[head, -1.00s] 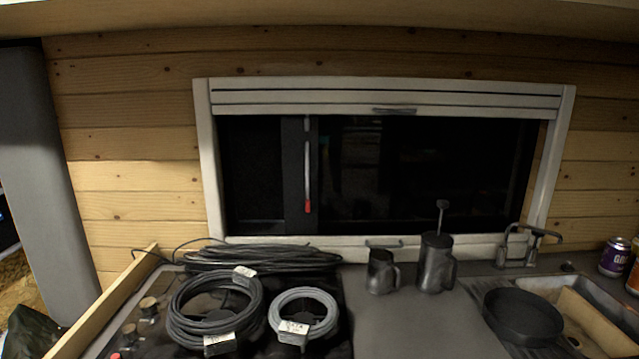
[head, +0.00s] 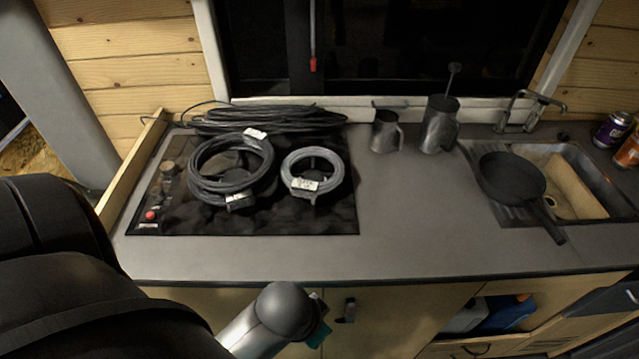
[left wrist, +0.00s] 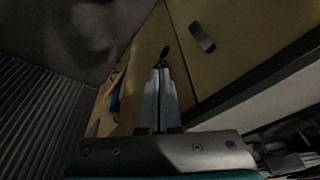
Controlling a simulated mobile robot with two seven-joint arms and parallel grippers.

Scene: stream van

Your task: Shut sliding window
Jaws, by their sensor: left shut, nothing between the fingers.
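The sliding window (head: 400,45) is in the wall behind the counter, and only its lower part shows in the head view. Its dark pane has a vertical frame bar left of centre, with a handle with a red tip (head: 313,64) on it. I cannot tell from this view how far the pane is slid. My left arm comes in at the lower left of the head view, below the counter's front edge. My left gripper (left wrist: 161,75) shows in the left wrist view, shut and empty, in front of wooden cabinet fronts and far from the window. My right gripper is not in view.
The counter (head: 400,215) holds a hob (head: 290,222) with coiled cables (head: 235,170), a mug (head: 385,132), a French press (head: 439,125), and a sink with a pan (head: 511,178). Cans (head: 613,130) stand at the far right. The counter's middle front is clear.

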